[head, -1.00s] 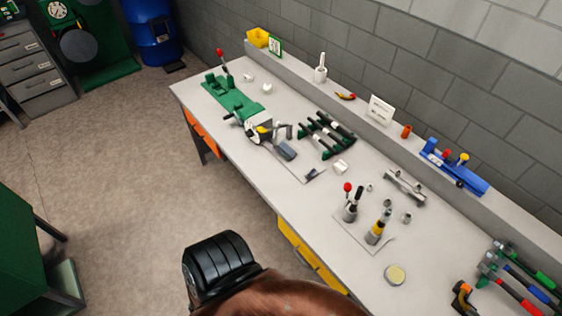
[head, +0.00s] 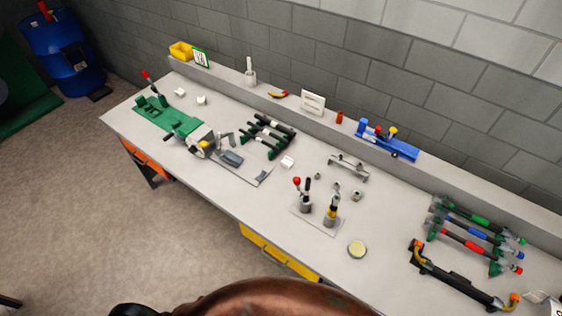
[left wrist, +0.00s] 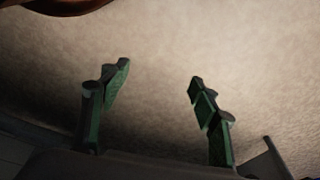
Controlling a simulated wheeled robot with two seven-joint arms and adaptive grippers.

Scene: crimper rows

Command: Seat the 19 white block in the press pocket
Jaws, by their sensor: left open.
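Three small white blocks lie on the grey bench: two (head: 180,92) (head: 201,99) behind the green press-like tool (head: 165,118) at the bench's left end, and one (head: 287,161) near the middle. No number is readable on any block, so I cannot tell which is 19. The green tool has a red-knobbed lever (head: 147,76); its pocket is too small to make out. My left gripper (left wrist: 157,78) shows in the left wrist view, with its green fingers apart and nothing between them, above bare floor. My right gripper is not in view.
A rack of green-ended tools (head: 268,136), a grey plate with a hand tool (head: 230,158), a plate with upright tools (head: 318,214), a round yellowish disc (head: 357,249) and coloured crimpers (head: 470,234) occupy the bench (head: 395,260). Its front edge faces me.

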